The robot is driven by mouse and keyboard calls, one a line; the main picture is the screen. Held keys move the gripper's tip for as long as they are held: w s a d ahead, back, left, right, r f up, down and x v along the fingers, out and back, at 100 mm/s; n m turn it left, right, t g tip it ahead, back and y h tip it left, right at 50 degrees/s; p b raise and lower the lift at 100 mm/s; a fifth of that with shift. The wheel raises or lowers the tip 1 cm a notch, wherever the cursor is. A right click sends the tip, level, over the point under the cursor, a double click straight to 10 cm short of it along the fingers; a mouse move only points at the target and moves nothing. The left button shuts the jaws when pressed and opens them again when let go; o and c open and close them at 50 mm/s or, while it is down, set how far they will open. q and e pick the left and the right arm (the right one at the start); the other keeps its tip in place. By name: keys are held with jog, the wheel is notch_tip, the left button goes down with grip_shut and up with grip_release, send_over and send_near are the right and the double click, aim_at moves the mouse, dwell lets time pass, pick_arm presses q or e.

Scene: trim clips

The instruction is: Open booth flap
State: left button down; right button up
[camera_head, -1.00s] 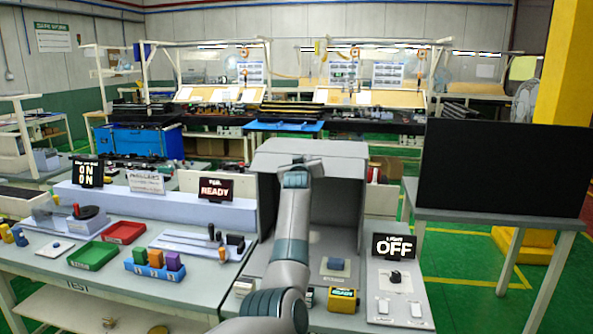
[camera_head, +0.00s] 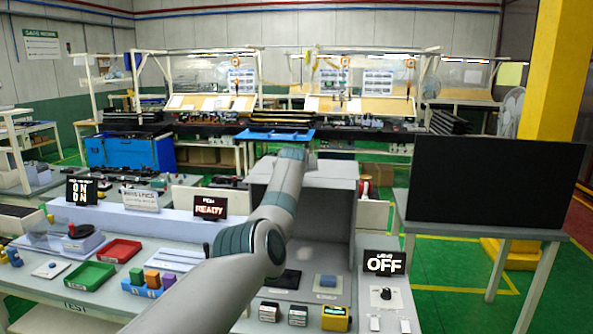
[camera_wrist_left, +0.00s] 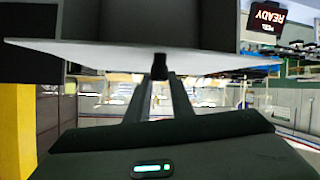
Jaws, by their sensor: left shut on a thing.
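The grey booth (camera_head: 341,215) stands on the bench in the head view, with its dark inside showing through the front. A grey panel (camera_head: 328,174) forms its top; I cannot tell how far the flap is swung. In the left wrist view a pale flat panel (camera_wrist_left: 95,52) crosses the picture, with a small black handle (camera_wrist_left: 159,62) at its edge. My left gripper (camera_wrist_left: 158,76) is shut on this handle. In the head view my left arm reaches up over the booth and hides the gripper. My right gripper is not in view.
An OFF sign (camera_head: 384,262) with a black knob (camera_head: 386,293) stands right of the booth. A dark screen (camera_head: 490,187) is further right. Small boxes (camera_head: 335,318) sit in front. Green (camera_head: 91,275) and red (camera_head: 122,250) trays lie left, below a READY sign (camera_head: 209,207).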

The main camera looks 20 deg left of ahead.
pick_arm(q)
jog(key=shift+w+d+r, duration=0.1)
jog(key=shift+d+r, duration=0.1)
jog(key=shift+r, duration=0.15)
jog(key=c, duration=1.7)
grip_release()
jog(key=shift+o, duration=0.6)
jog(key=shift+w+d+f, duration=0.15)
jog(key=shift+d+f, duration=0.05)
jog(key=shift+d, duration=0.05)
jog(key=shift+s+a+f, duration=0.1)
jog(key=shift+s+a, duration=0.1)
jog(key=shift+a, duration=0.1)
jog(key=shift+s+d+r+b, duration=0.3)
jog(key=shift+s+b, duration=0.15)
jog(key=shift+b, duration=0.3)
jog(key=b+v, duration=0.8)
jog(key=v, duration=0.8)
